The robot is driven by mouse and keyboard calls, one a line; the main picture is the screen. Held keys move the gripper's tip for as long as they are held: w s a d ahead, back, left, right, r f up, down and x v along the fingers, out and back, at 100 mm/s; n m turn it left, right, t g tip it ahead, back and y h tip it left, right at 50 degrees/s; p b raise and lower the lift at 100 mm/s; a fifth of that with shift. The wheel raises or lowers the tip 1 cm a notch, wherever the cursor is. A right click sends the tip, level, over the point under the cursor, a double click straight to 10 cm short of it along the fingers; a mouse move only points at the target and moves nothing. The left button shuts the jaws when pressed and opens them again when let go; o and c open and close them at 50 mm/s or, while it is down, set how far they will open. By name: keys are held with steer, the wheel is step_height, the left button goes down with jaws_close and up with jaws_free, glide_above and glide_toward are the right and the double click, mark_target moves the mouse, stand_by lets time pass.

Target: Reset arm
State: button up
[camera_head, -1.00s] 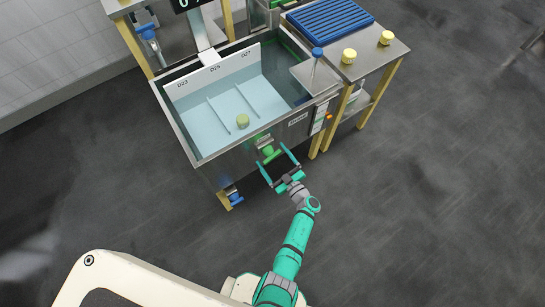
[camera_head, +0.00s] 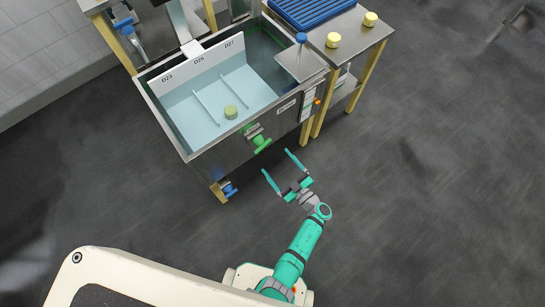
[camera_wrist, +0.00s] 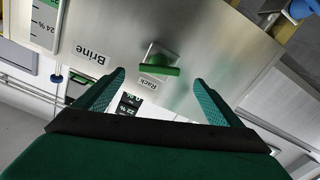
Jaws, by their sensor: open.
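My gripper (camera_head: 279,170) is open and empty in the head view, in front of the steel brine tank (camera_head: 225,158) and to the lower right of its green handle (camera_head: 261,142). In the wrist view my two open fingers (camera_wrist: 160,92) point towards the tank front. The green handle (camera_wrist: 160,70) sits on a plate on that front, above a "Rack" label. A visible gap separates the fingers from the handle in the head view. A yellow-green cylinder (camera_head: 231,112) stands in the tank.
A steel side table (camera_head: 350,32) at the tank's right carries two yellow cylinders (camera_head: 333,40) and a blue ribbed tray (camera_head: 308,8). A blue-knobbed part (camera_head: 301,38) stands at the tank's right corner. Dark floor to the right is clear.

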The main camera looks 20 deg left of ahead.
steer(key=shift+s+d, duration=0.2)
steer(key=shift+d, duration=0.05)
stand_by(0.5)
steer(key=s+d+r+m+t+h, duration=0.1)
steer(key=s+r+m+h, duration=0.3)
steer(key=s+r, duration=0.5)
steer(key=s+d+r+m+t+h, duration=0.1)
steer(key=s+d+r+m+h, duration=0.3)
steer(key=s+r, duration=0.5)
steer(key=s+d+r+m+t+h, duration=0.2)
steer(key=s+r+m+h, duration=0.4)
steer(key=s+r, duration=0.4)
steer(key=shift+s+d, duration=0.35)
steer(key=shift+d, duration=0.05)
